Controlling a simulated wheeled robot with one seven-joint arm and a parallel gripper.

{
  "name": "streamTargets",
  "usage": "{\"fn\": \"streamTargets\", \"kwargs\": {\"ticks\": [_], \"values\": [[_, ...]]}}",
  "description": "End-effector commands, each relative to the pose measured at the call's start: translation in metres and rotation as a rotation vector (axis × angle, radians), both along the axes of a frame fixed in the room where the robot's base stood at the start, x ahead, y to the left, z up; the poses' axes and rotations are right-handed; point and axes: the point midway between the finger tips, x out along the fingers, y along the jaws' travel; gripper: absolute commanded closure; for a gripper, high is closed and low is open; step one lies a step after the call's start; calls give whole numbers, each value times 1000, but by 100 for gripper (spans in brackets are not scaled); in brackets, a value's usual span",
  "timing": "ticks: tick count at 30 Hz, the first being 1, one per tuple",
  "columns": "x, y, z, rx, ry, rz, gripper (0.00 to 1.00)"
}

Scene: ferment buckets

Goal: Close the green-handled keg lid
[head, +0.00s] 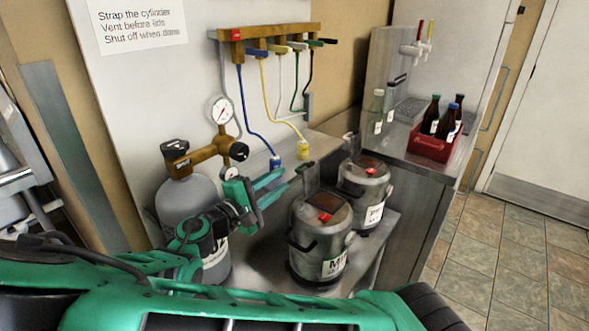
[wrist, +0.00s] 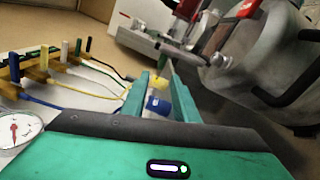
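The near keg (head: 318,245) is a steel pot with a white label and black side handles. A red piece (head: 326,216) sits on its lid. In the wrist view my gripper (wrist: 156,85) points toward the grip, without clear contact.
A second keg (head: 364,193) stands behind the first. A grey gas cylinder (head: 185,195) with a gauge (head: 221,109) is at the left. Coloured hoses hang from a wall manifold (head: 265,40). A red bottle crate (head: 432,146) sits on the right counter.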

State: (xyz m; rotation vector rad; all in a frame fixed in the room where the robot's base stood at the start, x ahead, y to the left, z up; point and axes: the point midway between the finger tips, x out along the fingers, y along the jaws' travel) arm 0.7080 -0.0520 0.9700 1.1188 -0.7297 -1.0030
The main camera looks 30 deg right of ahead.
Motion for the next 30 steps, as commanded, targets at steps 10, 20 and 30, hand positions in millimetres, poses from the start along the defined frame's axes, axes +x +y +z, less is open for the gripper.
{"fn": "streamTargets", "kwargs": {"ticks": [10,20,30], "values": [[21,-67,0,-2,-1,-19,73],[29,-88,0,-1,0,-20,73],[29,-88,0,0,0,-18,99]]}}
